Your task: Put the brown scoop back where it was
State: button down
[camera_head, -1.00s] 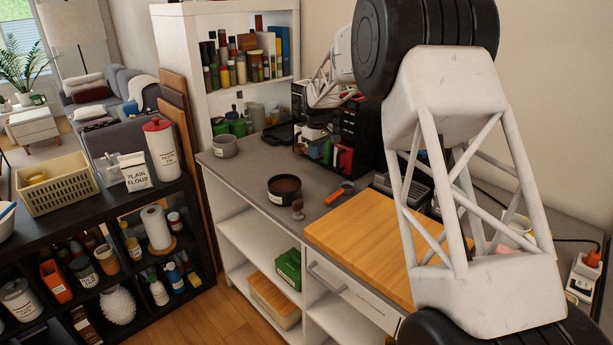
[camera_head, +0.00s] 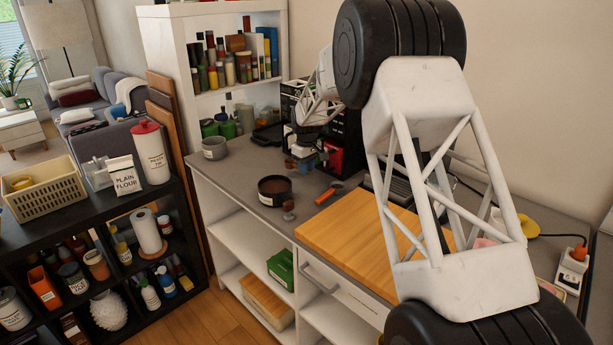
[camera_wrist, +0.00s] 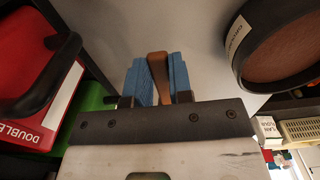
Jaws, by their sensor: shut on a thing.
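My gripper (camera_head: 305,160) is over the grey counter, in front of the black and red coffee machine and behind the dark bowl. In the wrist view its blue fingers (camera_wrist: 157,80) are shut on the brown scoop (camera_wrist: 157,66), whose narrow brown handle shows between them. The scoop's far end is hard to make out. In the head view a small brown patch (camera_head: 290,163) beside the fingers looks like part of the scoop. The dark round bowl (camera_head: 275,191) with brown contents also shows at the upper right of the wrist view (camera_wrist: 236,58).
A small brown knobbed thing (camera_head: 288,211) stands in front of the bowl. An orange-handled tool (camera_head: 328,195) lies to its right. A wooden board (camera_head: 350,240) covers the counter's front. A grey pot (camera_head: 215,147) stands at left. The red machine (camera_wrist: 35,75) is close in the wrist view.

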aim_at(306, 185)
jog(key=shift+f, duration=1.7)
jog(key=shift+f, duration=0.1)
jog(key=c, duration=1)
grip_release()
notch_tip(306, 185, up, 12)
jog(key=shift+r, duration=0.15)
jog(key=shift+s+d, duration=0.1)
jog(key=shift+s, duration=0.05)
